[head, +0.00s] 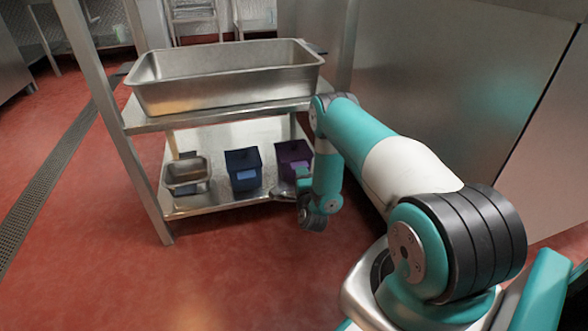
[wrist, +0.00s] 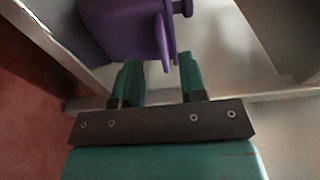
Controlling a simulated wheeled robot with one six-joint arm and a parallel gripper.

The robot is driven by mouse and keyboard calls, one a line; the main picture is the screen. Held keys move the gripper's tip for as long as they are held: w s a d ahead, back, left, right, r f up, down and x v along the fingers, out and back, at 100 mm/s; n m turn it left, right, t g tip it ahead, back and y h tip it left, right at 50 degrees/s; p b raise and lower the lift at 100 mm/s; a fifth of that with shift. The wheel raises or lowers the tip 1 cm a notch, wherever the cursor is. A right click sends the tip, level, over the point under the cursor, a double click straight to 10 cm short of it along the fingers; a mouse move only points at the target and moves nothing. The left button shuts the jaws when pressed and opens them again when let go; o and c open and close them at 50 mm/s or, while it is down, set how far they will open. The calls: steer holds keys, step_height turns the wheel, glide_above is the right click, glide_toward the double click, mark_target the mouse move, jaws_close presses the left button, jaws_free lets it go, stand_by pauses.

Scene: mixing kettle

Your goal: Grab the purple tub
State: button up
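The purple tub (head: 291,153) stands on the lower shelf of the metal rack, at its right end beside my arm. In the wrist view the purple tub (wrist: 122,28) fills the top middle, just beyond my fingers. A thin purple flange on it points down towards the gap between the fingertips. My gripper (wrist: 158,62) is open, with two teal fingers apart and nothing clamped between them. Whether a finger touches the tub is unclear. In the head view my wrist hides part of the gripper and the tub's right side.
A dark blue tub (head: 243,168) stands left of the purple one, and a small metal pan (head: 186,174) further left. A large steel basin (head: 225,90) sits on the upper shelf above. A rack post (head: 140,185) stands at the left. Red floor in front is clear.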

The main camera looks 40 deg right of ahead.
mark_target(298, 163)
steer(key=b+x, duration=0.2)
steer(key=x, duration=0.1)
steer(key=shift+w+d+f+b, duration=0.1)
steer(key=shift+w+d+b, duration=0.1)
steer(key=shift+b, duration=0.15)
steer(key=shift+w+d+r, duration=0.2)
steer(key=shift+w+r, duration=0.05)
steer(key=shift+w, duration=0.15)
jaws_close()
